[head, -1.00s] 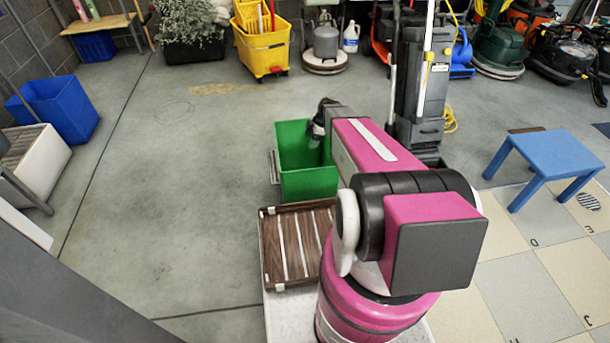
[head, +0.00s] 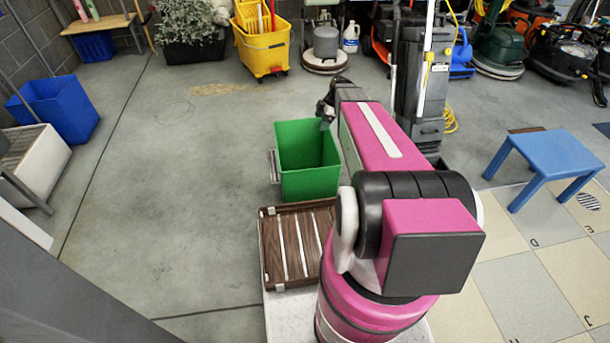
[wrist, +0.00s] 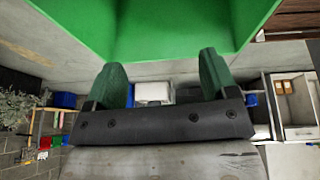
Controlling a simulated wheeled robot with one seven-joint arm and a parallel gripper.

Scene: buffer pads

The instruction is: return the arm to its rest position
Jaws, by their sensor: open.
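My gripper (head: 325,119) is at the far end of my pink arm, at the back rim of the green bin (head: 310,183) in the head view. In the wrist view my gripper (wrist: 162,78) has its two dark green fingers wide apart, with nothing held between them. The green bin (wrist: 150,30) fills the top of the wrist view, beyond the fingertips. The bin's floor and contents are hidden from the head view. My arm is stretched forward, away from the camera.
A brown slatted tray (head: 297,245) sits in front of the bin. A blue table (head: 555,165) stands at right. A tall grey machine (head: 420,90) is close behind my arm. A yellow mop bucket (head: 262,45) is at the back. The floor at left is open.

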